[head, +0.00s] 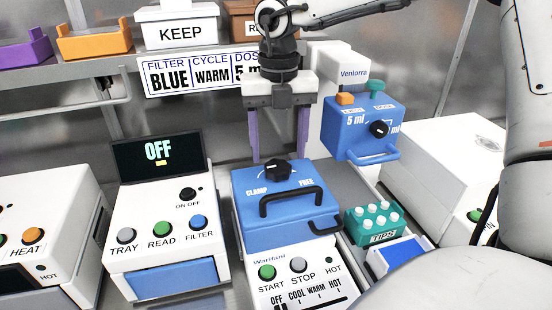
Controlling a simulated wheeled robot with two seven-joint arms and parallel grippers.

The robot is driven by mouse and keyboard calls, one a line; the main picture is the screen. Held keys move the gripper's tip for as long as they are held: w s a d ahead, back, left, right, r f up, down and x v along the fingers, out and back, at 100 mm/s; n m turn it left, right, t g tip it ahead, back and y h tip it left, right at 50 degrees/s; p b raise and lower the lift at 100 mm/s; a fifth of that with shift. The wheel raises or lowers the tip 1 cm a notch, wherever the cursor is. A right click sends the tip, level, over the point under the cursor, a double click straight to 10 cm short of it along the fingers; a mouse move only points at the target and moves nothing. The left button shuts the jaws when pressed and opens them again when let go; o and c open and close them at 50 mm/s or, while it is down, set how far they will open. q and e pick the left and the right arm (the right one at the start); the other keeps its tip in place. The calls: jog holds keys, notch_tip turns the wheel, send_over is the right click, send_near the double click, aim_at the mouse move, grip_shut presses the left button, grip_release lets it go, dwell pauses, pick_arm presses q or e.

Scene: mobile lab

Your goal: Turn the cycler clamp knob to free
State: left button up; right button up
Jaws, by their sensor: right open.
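The cycler (300,275) is a white unit with a blue lid (250,190) at the middle front. The black clamp knob (278,171) sits on top of the lid, between the words CLAMP at left and FREE at right. Its pointer is too small to read surely. My right gripper (280,152) hangs pointing down over the back of the lid. Its two purple fingers are wide apart, with the knob in the picture just below the gap between them. Nothing is between the fingers. My left gripper is out of view.
A black handle (291,201) arches on the lid in front of the knob. A blue dispenser (357,130) stands close right of the gripper. A white reader (160,235) showing OFF is at left. A green tip rack (373,224) is at right. A sign (200,73) hangs behind.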

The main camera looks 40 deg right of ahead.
aim_at(278, 166)
notch_tip(278, 166, down, 4)
jog(key=shift+r, duration=0.2)
jog(key=shift+f, duration=0.3)
jog(key=c, duration=1)
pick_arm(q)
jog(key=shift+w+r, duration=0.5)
pick_arm(e)
jog(key=shift+c, duration=0.2)
